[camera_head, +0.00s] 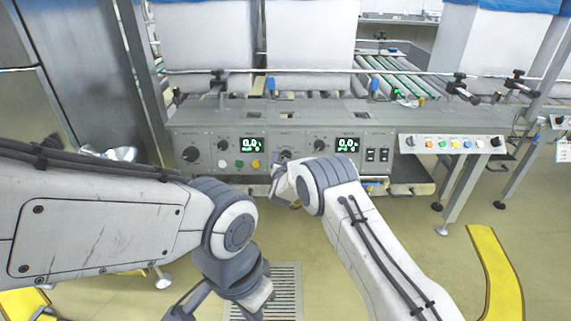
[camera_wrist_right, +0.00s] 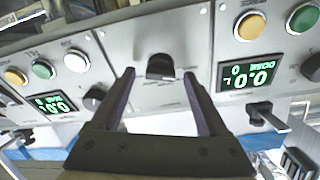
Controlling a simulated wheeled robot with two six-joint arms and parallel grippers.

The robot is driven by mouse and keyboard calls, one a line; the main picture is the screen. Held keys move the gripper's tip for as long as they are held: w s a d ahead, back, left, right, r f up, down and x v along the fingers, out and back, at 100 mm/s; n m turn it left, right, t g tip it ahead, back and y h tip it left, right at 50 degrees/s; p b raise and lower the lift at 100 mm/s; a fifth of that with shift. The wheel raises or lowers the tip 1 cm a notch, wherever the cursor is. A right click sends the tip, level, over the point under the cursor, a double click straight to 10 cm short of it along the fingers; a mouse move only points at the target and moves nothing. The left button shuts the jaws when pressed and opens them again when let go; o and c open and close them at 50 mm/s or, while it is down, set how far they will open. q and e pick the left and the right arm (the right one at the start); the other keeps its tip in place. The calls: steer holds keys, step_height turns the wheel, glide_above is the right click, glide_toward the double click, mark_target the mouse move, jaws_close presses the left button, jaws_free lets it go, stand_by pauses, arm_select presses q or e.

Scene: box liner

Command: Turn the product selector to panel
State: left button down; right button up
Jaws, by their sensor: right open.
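The control panel (camera_head: 225,170) runs across the front of the machine and carries several black knobs. In the right wrist view a small black selector knob (camera_wrist_right: 160,67) sits on the grey panel face, its label not readable. My right gripper (camera_wrist_right: 158,77) is open, its two fingers on either side of the knob and seemingly just short of it; contact cannot be told. In the head view my right gripper (camera_head: 284,180) is at the panel's middle, largely hidden by its own wrist. My left gripper (camera_head: 222,308) hangs low at the bottom edge, partly cut off.
Green displays (camera_head: 252,145) and coloured buttons flank the knob. A second button box (camera_head: 450,144) juts out at the right. A rail (camera_head: 300,71) and rollers (camera_head: 385,75) lie behind the panel. Open floor (camera_head: 420,250) lies in front at the right.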

steer(key=s+r+p, duration=0.2)
steer(key=s, duration=0.8)
steer(key=shift+a+p, duration=0.2)
steer(key=shift+p, duration=0.2)
